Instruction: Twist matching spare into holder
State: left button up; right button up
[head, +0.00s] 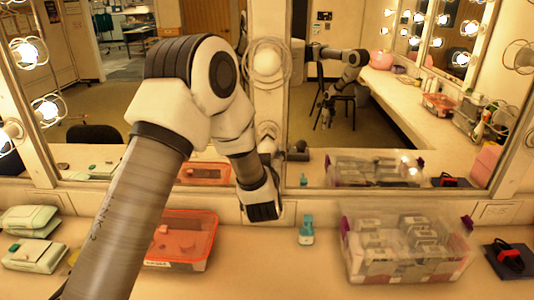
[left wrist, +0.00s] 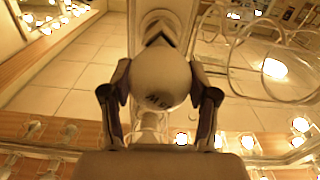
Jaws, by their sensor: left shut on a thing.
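My left gripper (left wrist: 160,82) is shut on a pale round bulb (left wrist: 160,76), with one dark finger on each side; small dark print shows on the bulb. Behind it in the left wrist view is a pale post with a chevron-shaped fitting (left wrist: 160,30). I cannot tell whether the bulb touches a holder. In the head view my left wrist is low in front of the middle mirror post, and it largely hides the fingers and the held bulb. My right gripper is not directly in view.
A clear bin (head: 405,270) of small boxes stands right on the counter. A teal bottle (head: 306,230) stands left of it, and an orange box (head: 185,240) lies left of my wrist. Green packets (head: 30,220) are far left. Lit caged bulbs (head: 28,52) line the left mirror edge.

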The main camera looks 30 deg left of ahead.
pick_arm(q)
jog(key=shift+x, duration=1.4)
dwell(0.9)
